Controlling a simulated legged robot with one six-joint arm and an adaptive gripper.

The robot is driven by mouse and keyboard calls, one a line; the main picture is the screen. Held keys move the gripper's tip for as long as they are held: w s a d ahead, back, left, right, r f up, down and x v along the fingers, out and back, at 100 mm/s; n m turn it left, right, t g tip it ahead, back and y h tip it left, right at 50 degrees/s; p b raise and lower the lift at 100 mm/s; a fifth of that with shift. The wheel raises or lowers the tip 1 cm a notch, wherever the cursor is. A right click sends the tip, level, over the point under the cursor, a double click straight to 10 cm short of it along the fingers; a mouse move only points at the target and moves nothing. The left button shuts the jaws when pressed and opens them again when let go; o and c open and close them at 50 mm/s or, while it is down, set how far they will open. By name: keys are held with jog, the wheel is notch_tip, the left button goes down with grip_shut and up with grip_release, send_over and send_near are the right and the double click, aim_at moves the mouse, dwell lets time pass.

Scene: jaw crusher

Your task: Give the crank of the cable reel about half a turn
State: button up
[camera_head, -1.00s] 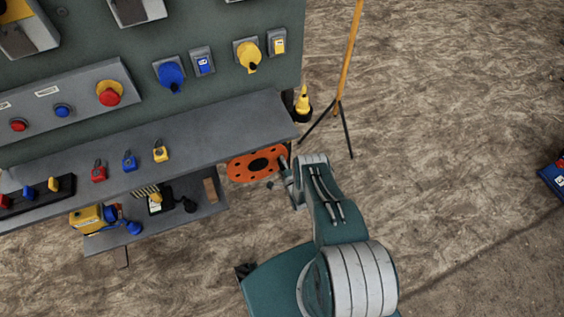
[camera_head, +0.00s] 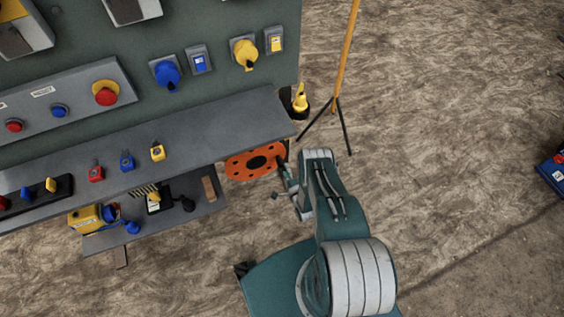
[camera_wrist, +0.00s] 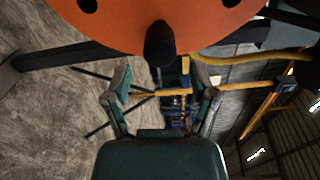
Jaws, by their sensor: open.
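The cable reel's orange disc (camera_head: 240,166), with dark holes and a black hub, stands beneath the right end of the grey shelf in the head view. In the wrist view the disc (camera_wrist: 100,20) fills the top. The crank's black handle (camera_wrist: 160,45) sticks out from the disc towards the wrist camera, near its lower edge. My gripper (camera_wrist: 160,82) is open and empty, one finger to each side of the handle's line and below it in the picture. In the head view my gripper (camera_head: 284,184) is just right of the disc, partly hidden by my arm.
The grey shelf (camera_head: 215,125) overhangs the reel, with a lower shelf (camera_head: 180,217) to its left. An orange pole on a black tripod (camera_head: 337,110) and a yellow-topped object (camera_head: 300,100) stand behind. The floor to the right is mostly clear.

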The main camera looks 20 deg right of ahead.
jog(key=s, duration=0.5)
jog(key=shift+s+d, duration=0.1)
jog(key=shift+s, duration=0.3)
